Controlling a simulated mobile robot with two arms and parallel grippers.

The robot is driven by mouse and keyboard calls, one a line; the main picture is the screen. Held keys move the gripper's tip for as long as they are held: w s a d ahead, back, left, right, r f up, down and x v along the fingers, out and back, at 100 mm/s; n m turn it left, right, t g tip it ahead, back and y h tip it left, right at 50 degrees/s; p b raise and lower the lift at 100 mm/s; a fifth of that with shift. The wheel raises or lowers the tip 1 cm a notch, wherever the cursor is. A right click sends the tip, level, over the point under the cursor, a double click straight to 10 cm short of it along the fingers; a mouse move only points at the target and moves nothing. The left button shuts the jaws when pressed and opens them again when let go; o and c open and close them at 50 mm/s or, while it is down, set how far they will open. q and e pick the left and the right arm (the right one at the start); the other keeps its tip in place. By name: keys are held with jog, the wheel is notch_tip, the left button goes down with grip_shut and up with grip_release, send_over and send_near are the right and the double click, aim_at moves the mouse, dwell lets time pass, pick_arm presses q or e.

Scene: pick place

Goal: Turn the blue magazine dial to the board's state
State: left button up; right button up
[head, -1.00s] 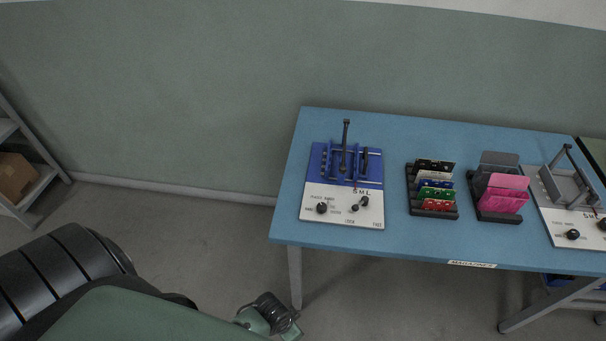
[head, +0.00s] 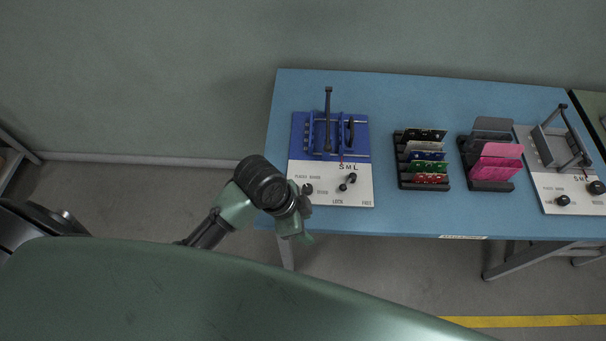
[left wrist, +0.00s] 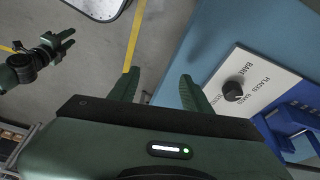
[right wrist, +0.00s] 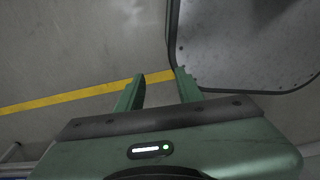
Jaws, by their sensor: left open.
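The blue magazine (head: 300,135) stands at the left end of the table, with a white panel (head: 330,198) in front. My right gripper (right wrist: 160,82) is open and empty above the floor.
A rack of several coloured boards (head: 424,160), a rack with pink plates (head: 495,162) and a grey magazine (head: 555,150) with its own panel stand rightward on the blue table (head: 400,215). The floor in front is clear.

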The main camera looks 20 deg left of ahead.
aim_at(307, 187)
pick_arm(q)
jog(key=w+m, duration=0.1)
jog(key=m, duration=0.1)
jog(key=w+d+m+g, duration=0.1)
jog(key=w+m, duration=0.2)
jog(key=w+m+g, duration=0.1)
jog(key=w+a+m, duration=0.1)
jog(key=m, duration=0.1)
jog(key=shift+w+r+g, duration=0.3)
jog(key=shift+w+r, duration=0.05)
jog(key=w+a+r+m+g, duration=0.2)
jog(key=w+a+r+m, duration=0.3)
jog(key=w+a+m, duration=0.15)
jog(key=shift+n, duration=0.35)
jog(key=x, duration=0.2)
jog(key=p+x, duration=0.1)
jog(key=x, duration=0.3)
jog(key=shift+w+d+f+p, duration=0.1)
jog(key=shift+d+f+p, duration=0.15)
jog(key=shift+d, duration=0.2)
jog(key=shift+d+f, duration=0.15)
jog(key=shift+f, duration=0.45)
pick_arm(e)
jog(key=shift+s+r, duration=0.5)
jog(key=shift+r, duration=0.3)
pick_arm(q)
grip_shut()
